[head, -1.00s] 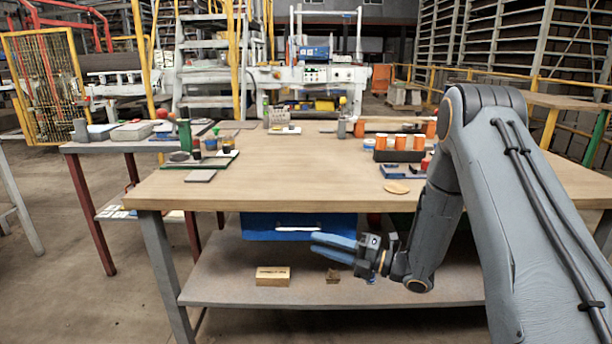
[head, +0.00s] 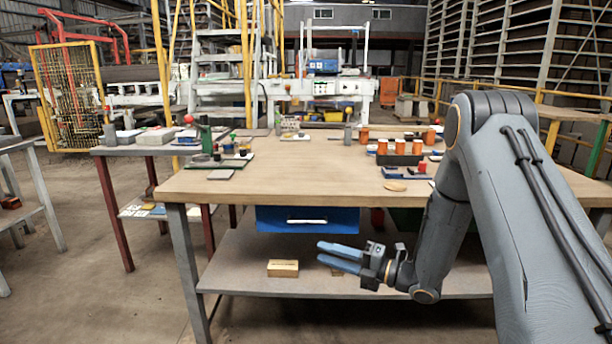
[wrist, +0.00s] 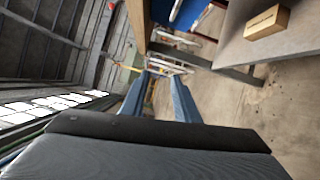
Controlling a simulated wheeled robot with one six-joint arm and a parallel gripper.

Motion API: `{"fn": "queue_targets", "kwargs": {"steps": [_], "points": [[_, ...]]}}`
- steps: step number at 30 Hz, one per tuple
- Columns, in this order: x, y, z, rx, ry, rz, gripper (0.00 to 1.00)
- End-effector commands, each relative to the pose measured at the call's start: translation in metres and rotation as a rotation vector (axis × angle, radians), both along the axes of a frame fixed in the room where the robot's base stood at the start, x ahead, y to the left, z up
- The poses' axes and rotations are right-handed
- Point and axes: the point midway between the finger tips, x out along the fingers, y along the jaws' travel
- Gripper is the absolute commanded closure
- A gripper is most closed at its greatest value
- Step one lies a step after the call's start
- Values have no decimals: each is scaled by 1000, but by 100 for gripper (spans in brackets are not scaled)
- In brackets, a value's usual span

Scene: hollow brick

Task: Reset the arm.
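My arm reaches in from the right in the head view, its elbow bent high and its forearm hanging down. My gripper (head: 338,258) points left, in front of the workbench, below the top's front edge and above the level of the lower shelf. Its two blue fingers are apart with nothing between them. The wrist view also shows the fingers of my gripper (wrist: 160,85) apart and empty, with open floor and background beyond.
The wooden workbench top (head: 290,170) holds orange-topped containers (head: 400,147) and a green board (head: 215,160). A blue drawer (head: 307,219) hangs under it. A small cardboard box (head: 283,268) sits on the lower shelf (head: 250,255). The floor at left front is clear.

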Motion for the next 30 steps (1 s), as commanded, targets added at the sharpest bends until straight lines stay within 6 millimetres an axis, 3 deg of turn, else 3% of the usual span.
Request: {"fn": "queue_targets", "kwargs": {"steps": [11,20,26,30], "points": [[31,2,14,-100,179,-159,72],[50,-15,41,-158,496,-482,72],[24,-43,65,-100,810,-810,72],[-20,-61,78,-12,1039,-1039,72]]}}
